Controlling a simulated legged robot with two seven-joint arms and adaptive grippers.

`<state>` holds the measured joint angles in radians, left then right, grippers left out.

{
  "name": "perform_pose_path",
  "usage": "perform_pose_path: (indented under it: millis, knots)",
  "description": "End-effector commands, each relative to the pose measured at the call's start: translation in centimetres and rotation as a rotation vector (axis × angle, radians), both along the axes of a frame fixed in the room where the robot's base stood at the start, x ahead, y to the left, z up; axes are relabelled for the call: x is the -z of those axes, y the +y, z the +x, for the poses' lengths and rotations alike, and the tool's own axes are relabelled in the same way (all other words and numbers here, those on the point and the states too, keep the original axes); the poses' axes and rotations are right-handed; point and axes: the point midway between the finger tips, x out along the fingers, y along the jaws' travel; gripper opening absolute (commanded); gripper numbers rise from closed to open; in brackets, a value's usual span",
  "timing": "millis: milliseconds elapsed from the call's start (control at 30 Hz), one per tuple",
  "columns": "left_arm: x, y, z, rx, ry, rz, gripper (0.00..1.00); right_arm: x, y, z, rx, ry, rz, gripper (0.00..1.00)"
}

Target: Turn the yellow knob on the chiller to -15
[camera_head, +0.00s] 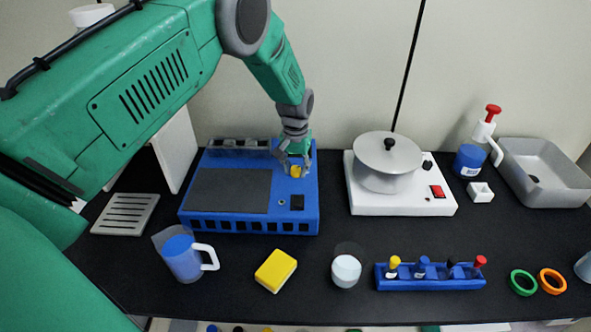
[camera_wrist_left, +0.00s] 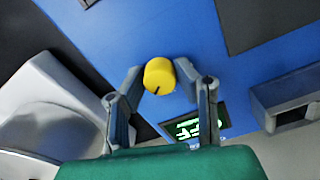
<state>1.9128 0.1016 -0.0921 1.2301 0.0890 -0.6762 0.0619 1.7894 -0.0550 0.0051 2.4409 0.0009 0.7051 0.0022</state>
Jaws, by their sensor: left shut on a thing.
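The blue chiller (camera_head: 305,215) stands at the back left of the black bench; its blue top (camera_wrist_left: 150,25) fills much of the left wrist view. The yellow knob (camera_head: 296,171) is on its right part, and it also shows as a round cap with a dark pointer line in the left wrist view (camera_wrist_left: 159,76). My left gripper (camera_head: 293,168) is shut on the knob, a finger on either side. A small dark display (camera_wrist_left: 197,128) by the knob shows green characters, partly behind a finger. My right gripper is not in view.
A white hotplate (camera_head: 436,206) with a lidded metal pot (camera_head: 388,166) stands right of the chiller. In front are a blue jug (camera_head: 183,260), a yellow sponge (camera_head: 276,270), a white-capped jar (camera_head: 346,270) and a blue vial rack (camera_head: 430,284).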

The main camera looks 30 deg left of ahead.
Motion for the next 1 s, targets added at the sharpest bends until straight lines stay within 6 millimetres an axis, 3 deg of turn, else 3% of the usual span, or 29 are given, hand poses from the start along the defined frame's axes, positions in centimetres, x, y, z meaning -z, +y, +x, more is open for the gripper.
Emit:
perform_pose_path:
  millis: [600, 1000]
  knots:
    - [0.66, -0.09, -0.64, -0.573, 0.022, 0.002, 0.00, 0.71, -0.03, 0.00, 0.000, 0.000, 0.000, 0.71]
    - [0.67, -0.23, -0.57, -0.815, 0.022, 0.002, 0.00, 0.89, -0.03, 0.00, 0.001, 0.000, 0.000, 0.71]
